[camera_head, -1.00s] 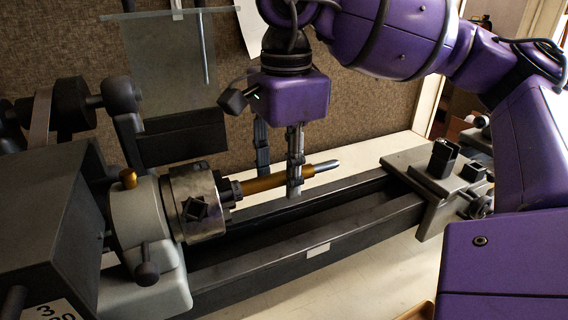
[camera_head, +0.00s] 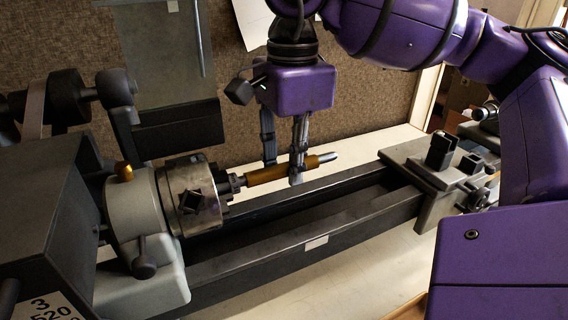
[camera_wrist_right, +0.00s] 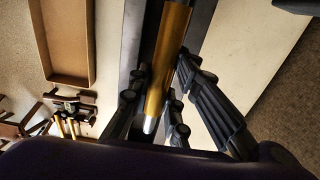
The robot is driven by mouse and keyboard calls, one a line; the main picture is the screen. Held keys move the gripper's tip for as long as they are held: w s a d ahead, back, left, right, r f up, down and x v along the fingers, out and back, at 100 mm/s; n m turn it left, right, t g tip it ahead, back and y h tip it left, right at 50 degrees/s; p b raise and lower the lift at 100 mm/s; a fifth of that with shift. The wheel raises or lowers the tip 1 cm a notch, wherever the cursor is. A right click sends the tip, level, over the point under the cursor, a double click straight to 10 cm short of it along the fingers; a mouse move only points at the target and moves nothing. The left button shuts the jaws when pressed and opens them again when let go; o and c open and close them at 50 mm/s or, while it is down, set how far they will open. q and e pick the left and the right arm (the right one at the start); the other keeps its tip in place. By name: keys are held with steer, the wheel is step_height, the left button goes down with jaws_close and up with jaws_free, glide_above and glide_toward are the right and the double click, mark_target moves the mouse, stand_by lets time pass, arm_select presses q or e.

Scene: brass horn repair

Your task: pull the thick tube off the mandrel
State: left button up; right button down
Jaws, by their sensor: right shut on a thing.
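The thick tube (camera_head: 266,174) is a golden-brown sleeve around the mandrel, level and pointing right from the lathe chuck (camera_head: 194,192). The mandrel's pale tip (camera_head: 330,156) sticks out of the tube's right end. A short bare gap shows between the chuck jaws and the tube's left end. My right gripper (camera_head: 285,170) reaches down from above and is shut on the tube, nearer its right end. In the right wrist view the tube (camera_wrist_right: 166,60) runs between the fingers, with the pale tip (camera_wrist_right: 150,125) below. My left gripper is not in view.
The dark lathe bed (camera_head: 330,215) runs below the tube. The grey tailstock block (camera_head: 435,165) stands at its right end, with free space between it and the mandrel tip. A brown tray (camera_wrist_right: 62,80) lies on the bench in the right wrist view.

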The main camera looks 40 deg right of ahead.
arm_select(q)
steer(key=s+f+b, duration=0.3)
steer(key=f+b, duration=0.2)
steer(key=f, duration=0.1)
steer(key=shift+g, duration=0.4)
arm_select(e)
steer(key=s+d, duration=0.4)
steer(key=d, duration=1.4)
steer(key=shift+s+d, duration=0.15)
steer(key=shift+s, duration=0.05)
stand_by(0.9)
steer(key=shift+r, duration=0.1)
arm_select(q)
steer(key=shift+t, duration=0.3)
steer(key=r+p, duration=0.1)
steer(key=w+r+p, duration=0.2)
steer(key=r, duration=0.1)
arm_select(e)
steer(key=s+a+r, duration=0.1)
steer(key=s+r, duration=0.4)
steer(key=shift+a, duration=0.15)
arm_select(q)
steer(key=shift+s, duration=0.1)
arm_select(e)
steer(key=shift+w+f, duration=0.1)
